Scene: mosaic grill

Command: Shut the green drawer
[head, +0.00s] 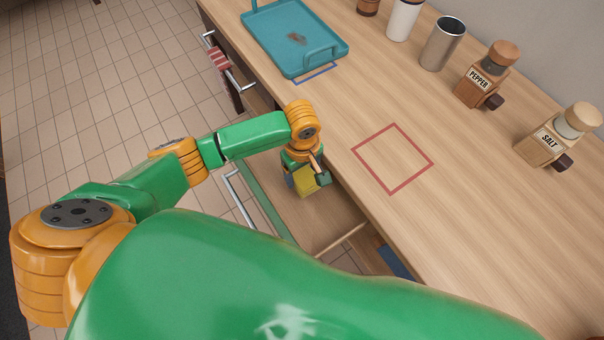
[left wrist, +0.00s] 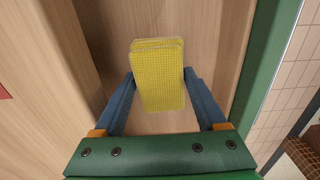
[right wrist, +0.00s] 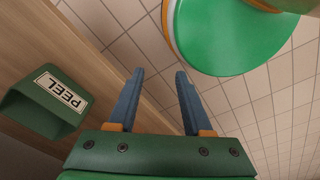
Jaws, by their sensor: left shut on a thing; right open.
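The green drawer (head: 265,201) stands pulled out from under the counter, with a metal bar handle (head: 238,198) on its front. Its wooden inside shows, and its green front also shows in the left wrist view (left wrist: 262,60). My left gripper (head: 307,178) is over the open drawer, shut on a yellow sponge (head: 308,182). In the left wrist view the sponge (left wrist: 158,80) sits between the two blue fingers above the drawer floor. My right gripper (right wrist: 160,78) is open and empty in the right wrist view, away from the drawer. My own arm hides part of the drawer.
The counter holds a teal tray (head: 263,42), a red square outline (head: 428,160), a metal cup (head: 442,45), a pepper mill (head: 482,82) and a salt mill (head: 550,140). Another drawer handle with a striped cloth (head: 219,57) is farther left. A green PEEL bin (right wrist: 30,108) is near my right gripper.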

